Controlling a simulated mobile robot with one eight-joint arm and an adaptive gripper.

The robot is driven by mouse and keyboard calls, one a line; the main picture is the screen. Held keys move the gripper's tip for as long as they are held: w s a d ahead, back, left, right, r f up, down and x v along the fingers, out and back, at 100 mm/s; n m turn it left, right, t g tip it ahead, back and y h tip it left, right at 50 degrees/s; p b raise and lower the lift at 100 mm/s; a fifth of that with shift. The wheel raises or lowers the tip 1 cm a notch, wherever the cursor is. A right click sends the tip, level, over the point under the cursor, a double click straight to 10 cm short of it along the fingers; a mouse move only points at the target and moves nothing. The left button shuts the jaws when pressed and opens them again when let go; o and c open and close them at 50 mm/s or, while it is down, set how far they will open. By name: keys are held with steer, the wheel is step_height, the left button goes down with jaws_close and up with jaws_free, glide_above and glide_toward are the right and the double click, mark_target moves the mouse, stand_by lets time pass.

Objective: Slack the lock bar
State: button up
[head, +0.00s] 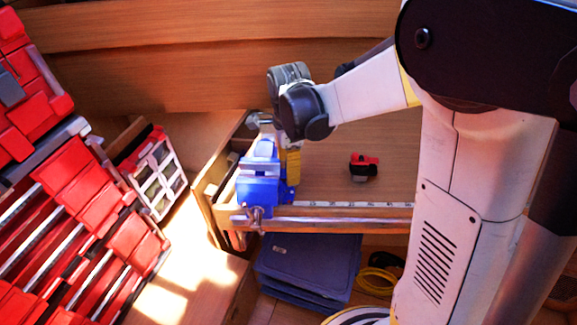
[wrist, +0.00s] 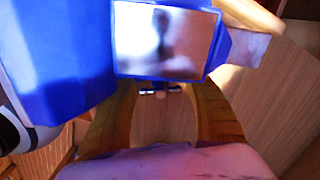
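A blue vise (head: 258,183) is mounted at the left front corner of the wooden workbench. A metal bar with a screw end (head: 254,218) shows at its front. In the wrist view the vise (wrist: 60,60) fills the upper left, with a shiny metal face. My gripper (head: 291,178) points down close by the vise's right side, its yellow fingers partly hidden behind it. In the wrist view my gripper's fingers (wrist: 165,100) stand apart. A small dark bar with a pale middle (wrist: 160,88) shows in the gap between them; I cannot tell whether they touch it.
A red and black tape measure (head: 364,167) lies on the workbench (head: 330,190). A long metal rail (head: 340,222) runs along its front edge. Red tool boxes (head: 90,190) and a clear-lidded case (head: 158,175) stand at left.

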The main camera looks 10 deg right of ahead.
step_height(320, 180, up, 12)
steer(key=shift+f, duration=0.1)
stand_by(0.5)
